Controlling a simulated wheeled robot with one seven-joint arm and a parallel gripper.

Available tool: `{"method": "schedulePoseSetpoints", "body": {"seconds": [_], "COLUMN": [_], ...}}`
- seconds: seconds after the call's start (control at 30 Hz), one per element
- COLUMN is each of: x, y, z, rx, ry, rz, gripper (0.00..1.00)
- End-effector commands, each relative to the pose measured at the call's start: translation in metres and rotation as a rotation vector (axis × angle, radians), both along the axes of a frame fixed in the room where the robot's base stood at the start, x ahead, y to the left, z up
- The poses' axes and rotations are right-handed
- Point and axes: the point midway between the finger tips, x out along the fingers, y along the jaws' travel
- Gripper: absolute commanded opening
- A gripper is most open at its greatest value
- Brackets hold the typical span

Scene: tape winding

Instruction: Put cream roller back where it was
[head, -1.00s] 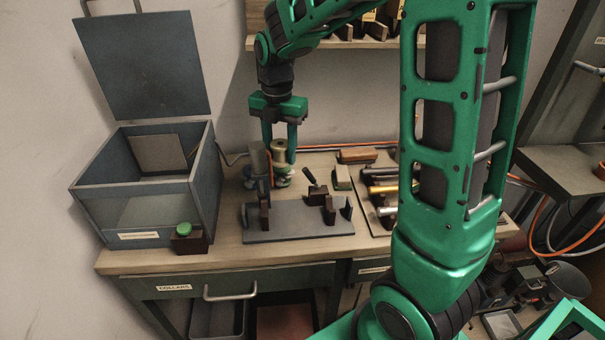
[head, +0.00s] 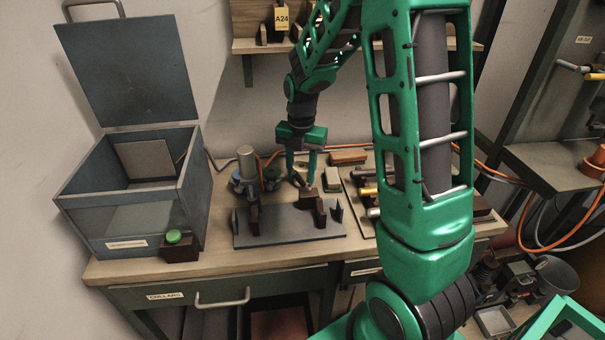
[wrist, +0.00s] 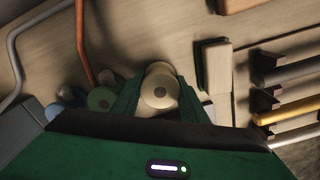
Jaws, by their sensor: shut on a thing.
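My gripper (head: 301,172) is shut on the cream roller (wrist: 160,90), which shows end-on between the fingers in the wrist view. In the head view the gripper points down behind the grey fixture plate (head: 285,232), and the roller is mostly hidden by the fingers. I cannot tell whether the roller touches the bench. A rack with dark brackets (wrist: 266,100) stands to the right in the wrist view. It carries a gold roller (wrist: 300,109) and silver ones.
A green-based block (wrist: 214,66) stands close to the right of the gripper. A green spool (wrist: 101,98) is close on the left. An open grey bin (head: 80,195) with a green button (head: 174,236) stands at the bench's left. A shelf (head: 258,46) hangs behind.

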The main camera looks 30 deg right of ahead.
Motion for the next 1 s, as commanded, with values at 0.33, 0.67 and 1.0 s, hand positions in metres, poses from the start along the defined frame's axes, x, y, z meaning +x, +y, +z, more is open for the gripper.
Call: {"method": "schedulePoseSetpoints", "body": {"seconds": [0.33,0.67,1.0], "x": [0.000,0.000,0.001], "y": [0.000,0.000,-0.001], "z": [-0.009,-0.010,0.011], "rx": [0.000,0.000,-0.001], "ry": [0.000,0.000,-0.005], "rz": [-0.001,-0.001,-0.002], "gripper": [0.13,0.58,0.58]}}
